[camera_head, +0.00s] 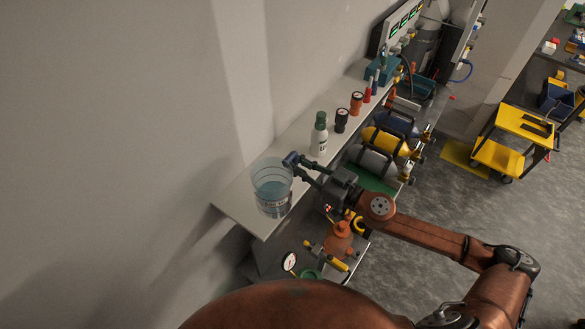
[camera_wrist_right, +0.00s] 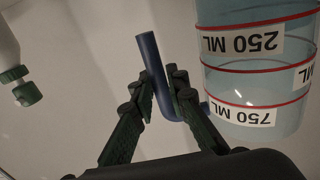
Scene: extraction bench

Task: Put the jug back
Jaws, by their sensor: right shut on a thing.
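The jug (camera_head: 272,188) is a clear, bluish measuring vessel at the near left end of the grey bench top (camera_head: 240,207). It looks upright; I cannot tell whether its base touches the bench. In the right wrist view its wall (camera_wrist_right: 250,65) shows red rings and white labels reading 250 ML and 750 ML. My right gripper (camera_head: 298,165) reaches in from the right and is shut on the jug's blue handle (camera_wrist_right: 150,65). In the wrist view, the fingers (camera_wrist_right: 160,100) stand on either side of the handle. My left gripper is not in view.
A white bottle with a green cap (camera_head: 319,134) stands close beyond my right gripper. Behind it are a black gauge item (camera_head: 341,120), an orange one (camera_head: 356,103) and red items (camera_head: 367,94). A wall runs along the left.

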